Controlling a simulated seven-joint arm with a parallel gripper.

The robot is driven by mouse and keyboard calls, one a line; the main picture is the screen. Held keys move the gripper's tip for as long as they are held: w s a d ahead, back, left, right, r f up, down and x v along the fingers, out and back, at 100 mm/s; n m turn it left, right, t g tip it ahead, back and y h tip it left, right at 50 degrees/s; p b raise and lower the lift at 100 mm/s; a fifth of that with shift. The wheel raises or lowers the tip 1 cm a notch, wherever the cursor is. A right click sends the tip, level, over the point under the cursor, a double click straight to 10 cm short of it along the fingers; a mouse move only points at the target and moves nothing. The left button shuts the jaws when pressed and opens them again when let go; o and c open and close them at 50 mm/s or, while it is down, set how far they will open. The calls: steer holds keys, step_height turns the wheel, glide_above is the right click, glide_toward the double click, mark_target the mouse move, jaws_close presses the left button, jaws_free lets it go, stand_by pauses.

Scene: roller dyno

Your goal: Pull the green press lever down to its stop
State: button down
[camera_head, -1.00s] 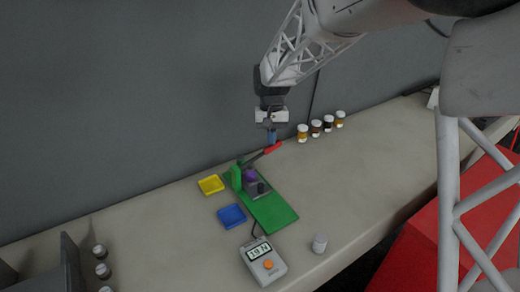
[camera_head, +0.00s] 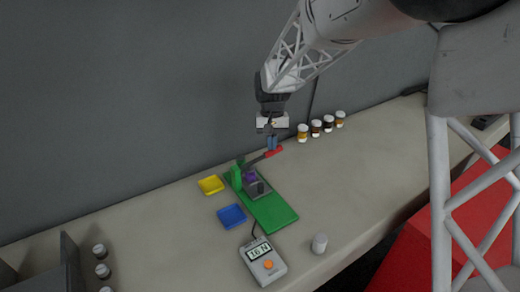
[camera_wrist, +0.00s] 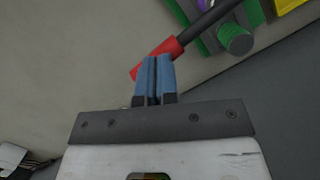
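The green press (camera_head: 236,178) stands on a green base plate (camera_head: 272,213) on the bench. Its dark lever ends in a red grip (camera_head: 274,152) and slopes slightly up to the right. A purple piece (camera_head: 250,176) sits in the press, partly hidden by the lever. My gripper (camera_head: 271,146) is at the red grip from above. In the wrist view its blue fingers (camera_wrist: 155,62) are together, with their tips over the red grip (camera_wrist: 172,46); they look to be on top of it rather than around it. Contact is hard to confirm.
A readout box (camera_head: 263,263) with an orange button shows what looks like 16 N. A yellow tray (camera_head: 211,185) and a blue tray (camera_head: 232,216) lie left of the press. Several jars (camera_head: 315,128) stand behind at right. A grey cylinder (camera_head: 319,243) stands near the front edge.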

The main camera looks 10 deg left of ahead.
steer(key=shift+f, duration=1.1)
stand_by(0.6)
step_height(320, 180, up, 10)
steer(key=shift+r, duration=0.15)
stand_by(1.6)
